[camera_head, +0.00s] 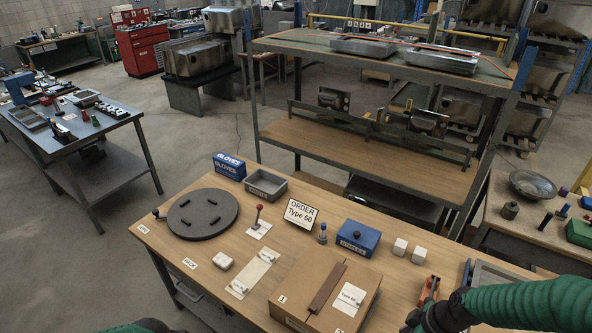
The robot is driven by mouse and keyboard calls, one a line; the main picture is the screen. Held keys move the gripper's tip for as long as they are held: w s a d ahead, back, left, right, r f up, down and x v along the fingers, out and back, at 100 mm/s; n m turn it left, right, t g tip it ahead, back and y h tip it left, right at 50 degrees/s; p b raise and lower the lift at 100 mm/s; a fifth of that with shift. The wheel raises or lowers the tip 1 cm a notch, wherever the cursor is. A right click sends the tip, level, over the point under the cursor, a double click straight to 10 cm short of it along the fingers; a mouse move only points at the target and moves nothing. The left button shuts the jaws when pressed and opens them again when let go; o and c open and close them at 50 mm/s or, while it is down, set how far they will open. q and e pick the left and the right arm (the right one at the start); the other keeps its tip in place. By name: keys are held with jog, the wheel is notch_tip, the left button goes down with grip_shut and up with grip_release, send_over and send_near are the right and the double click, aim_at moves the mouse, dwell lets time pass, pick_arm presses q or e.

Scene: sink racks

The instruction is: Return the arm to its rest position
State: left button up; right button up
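My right arm, in a green ribbed sleeve (530,303), comes in from the lower right over the right end of the wooden workbench (190,262). Its dark wrist and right gripper (428,291) are beside the right side of the cardboard box. Orange parts show at the gripper's tip, too small to tell whether it is open or shut. I see nothing clearly held in it. Only a bit of my green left arm (138,328) shows at the bottom edge. My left gripper is out of the picture.
The bench carries a cardboard box (290,299), a blue box (357,238), white blocks (399,247), a dark round turntable (203,213), a grey tray (266,184) and an order sign (300,212). A metal rack (385,151) stands behind. A grey tray (500,274) lies near my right arm.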

pick_arm(q)
jog(key=s+b+x, duration=0.2)
jog(key=b+x, duration=0.8)
jog(key=x, duration=0.1)
jog(key=shift+a+f+b, duration=0.15)
jog(key=shift+f+b, duration=0.25)
jog(key=shift+f, duration=0.1)
pick_arm(e)
jog(key=s+a+f+m+h, duration=0.3)
jog(key=s+a+m, duration=0.1)
jog(key=a+m, duration=0.5)
jog(key=shift+a+m+t, duration=0.3)
jog(key=shift+a+m, duration=0.1)
jog(key=shift+a, duration=0.05)
pick_arm(q)
jog(key=shift+w, duration=0.15)
pick_arm(e)
jog(key=shift+s+d+f, duration=0.1)
